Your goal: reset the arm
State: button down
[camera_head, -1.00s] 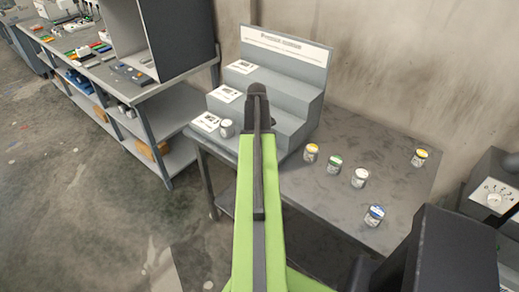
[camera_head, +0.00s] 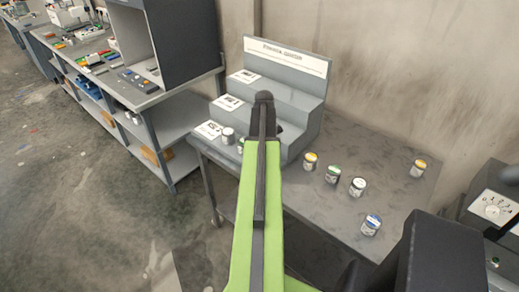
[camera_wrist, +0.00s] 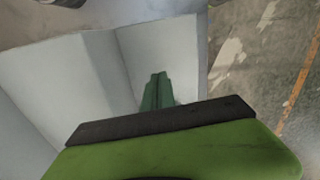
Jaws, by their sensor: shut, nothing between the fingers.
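My arm, green with a dark end, reaches forward up the middle of the head view, in front of the grey stepped stand. In the wrist view my gripper (camera_wrist: 158,76) shows as two narrow green fingers side by side, shut with nothing between them. Pale grey surfaces lie behind and left of the fingers. In the head view the fingers are mostly hidden behind the arm; a small green patch shows left of it, but I cannot tell what it is.
The stepped stand (camera_head: 300,112) has cards on its steps and a white-lidded jar (camera_head: 228,136) at lower left. Several jars, including a blue-lidded one (camera_head: 371,225), stand on the grey table (camera_head: 395,190). A shelved bench (camera_head: 185,100) stands left. A dial device (camera_head: 492,207) stands right.

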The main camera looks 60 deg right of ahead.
notch_tip(320, 180, up, 8)
jog(key=p, duration=0.6)
jog(key=w+a+f+n+b, duration=0.3)
jog(key=w+a+n, duration=0.3)
jog(key=w+a, duration=2.1)
jog(key=w+a+f+n+b, duration=0.2)
jog(key=a, duration=1.8)
jog(key=s+a+m, duration=0.4)
jog(key=a+m, duration=0.2)
jog(key=a, duration=0.5)
jog(key=shift+a+f, duration=0.25)
jog(key=shift+a, duration=0.1)
